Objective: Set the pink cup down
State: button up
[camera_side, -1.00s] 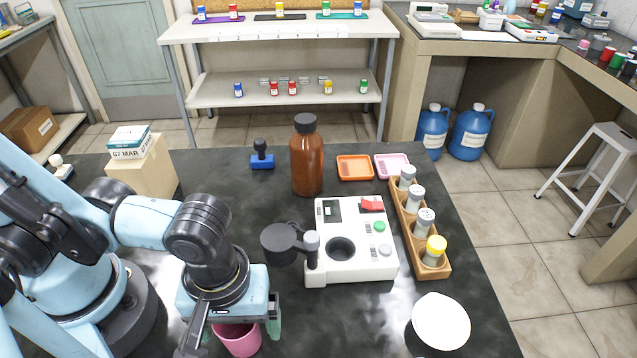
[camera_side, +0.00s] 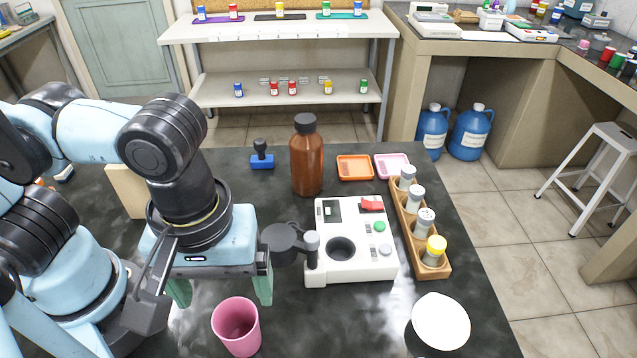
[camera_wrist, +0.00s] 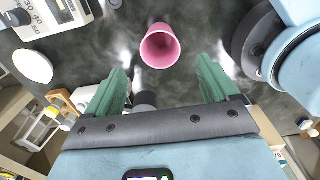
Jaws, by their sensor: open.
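The pink cup (camera_side: 237,328) stands upright on the dark bench near the front edge of the side view. It also shows in the wrist view (camera_wrist: 160,47), with its open mouth facing the camera and nothing seen inside. My gripper (camera_side: 220,294) is open and empty, raised above and behind the cup in the side view. In the wrist view its two green fingers (camera_wrist: 160,75) are spread wide, with the cup apart from them, beyond and between their tips.
A white device (camera_side: 353,268) with a round well and a dark swing arm stands to the right. Beyond it are a wooden rack (camera_side: 410,233) of capped vials and a white round dish (camera_side: 441,321). A brown bottle (camera_side: 307,165) stands behind. Bench around the cup is clear.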

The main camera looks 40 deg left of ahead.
jog(key=w+a+r+m+t, duration=0.1)
jog(key=w+a+m+t, duration=0.6)
jog(key=w+a, duration=0.9)
jog(key=shift+w+a+r+m, duration=0.15)
jog(key=shift+a+r+m, duration=0.05)
jog(key=shift+a+m, duration=0.95)
